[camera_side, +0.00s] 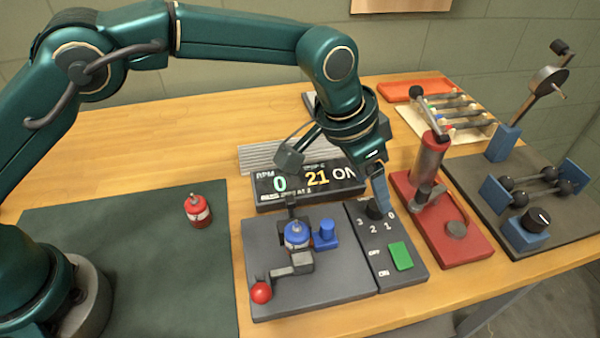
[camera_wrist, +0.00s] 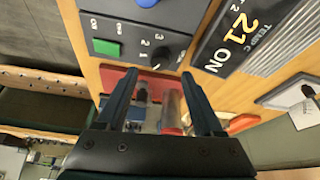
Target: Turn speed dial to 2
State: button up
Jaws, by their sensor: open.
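The speed dial (camera_side: 375,210) is a small black knob on the dark control panel, with the numbers 0, 1, 2 and 3 marked around it. It also shows in the wrist view (camera_wrist: 162,57), just beyond and between my fingertips. I cannot tell which number it points to. My gripper (camera_side: 381,198) is open and points down, right above or beside the dial. In the wrist view my two fingers (camera_wrist: 160,80) are spread apart with nothing held between them. Whether a finger touches the dial is not clear. A finger partly covers the dial in the side view.
A green switch (camera_side: 401,256) sits on the same panel, near OFF and ON marks. The display (camera_side: 305,182) reads RPM 0, 21 and ON. A blue-capped rig (camera_side: 297,235) stands left of the panel, a red press (camera_side: 429,160) close on the right. A red canister (camera_side: 198,210) stands on the mat.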

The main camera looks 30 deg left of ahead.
aim_at(373, 203)
jog(key=shift+x, duration=2.35)
jog(key=shift+r, duration=0.1)
grip_shut()
jog(key=shift+m, duration=0.3)
jog(key=shift+w+m+g+h, duration=0.1)
jog(key=shift+m+g+h, duration=0.35)
jog(key=shift+m, duration=0.85)
jog(key=shift+w+m+g+h, duration=0.1)
jog(key=shift+m+g+h, duration=0.3)
jog(key=shift+m, duration=0.9)
jog(key=shift+s, duration=0.1)
